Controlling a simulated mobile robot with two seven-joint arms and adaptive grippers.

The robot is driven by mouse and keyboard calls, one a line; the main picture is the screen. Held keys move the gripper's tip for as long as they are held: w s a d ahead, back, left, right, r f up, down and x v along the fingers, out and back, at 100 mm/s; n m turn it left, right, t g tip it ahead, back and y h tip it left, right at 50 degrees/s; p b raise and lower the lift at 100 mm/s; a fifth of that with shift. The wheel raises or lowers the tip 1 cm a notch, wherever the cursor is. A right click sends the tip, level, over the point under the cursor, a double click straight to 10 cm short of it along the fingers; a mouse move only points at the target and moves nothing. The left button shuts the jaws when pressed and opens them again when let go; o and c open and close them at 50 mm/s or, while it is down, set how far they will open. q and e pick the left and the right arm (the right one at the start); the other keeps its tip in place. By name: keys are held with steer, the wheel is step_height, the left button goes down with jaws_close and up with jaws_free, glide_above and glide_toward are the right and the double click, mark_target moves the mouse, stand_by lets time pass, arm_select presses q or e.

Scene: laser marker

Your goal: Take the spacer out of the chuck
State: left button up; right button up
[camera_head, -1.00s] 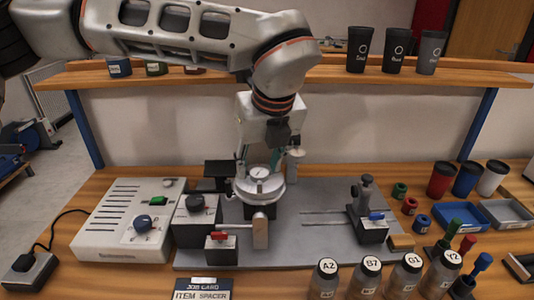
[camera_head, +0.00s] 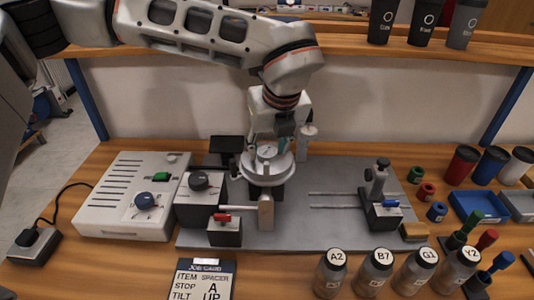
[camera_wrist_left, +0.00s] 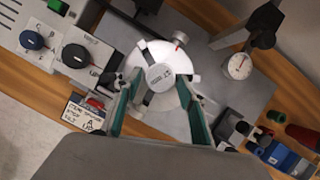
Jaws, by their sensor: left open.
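The chuck (camera_head: 258,179) is a round white plate with dark jaws, mounted on the grey machine bed. It also shows from above in the left wrist view (camera_wrist_left: 181,60). The spacer is a small pale grey disc with a printed face in the chuck's centre (camera_wrist_left: 159,77), between the jaws. My left gripper (camera_wrist_left: 158,86) is open over the chuck, its teal fingers on either side of the spacer. I cannot tell whether the fingertips touch it. In the head view the left gripper (camera_head: 267,146) comes down from above and behind the chuck. My right gripper is not in view.
A red-handled block (camera_head: 225,231) and a dark-knobbed box (camera_head: 199,190) stand left of the chuck. A dial gauge (camera_wrist_left: 239,66) stands close by it.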

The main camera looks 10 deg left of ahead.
arm_select(q)
steer(key=shift+w+f, duration=0.1)
steer(key=shift+f, duration=0.15)
steer(key=c, duration=0.9)
steer(key=shift+r, duration=0.15)
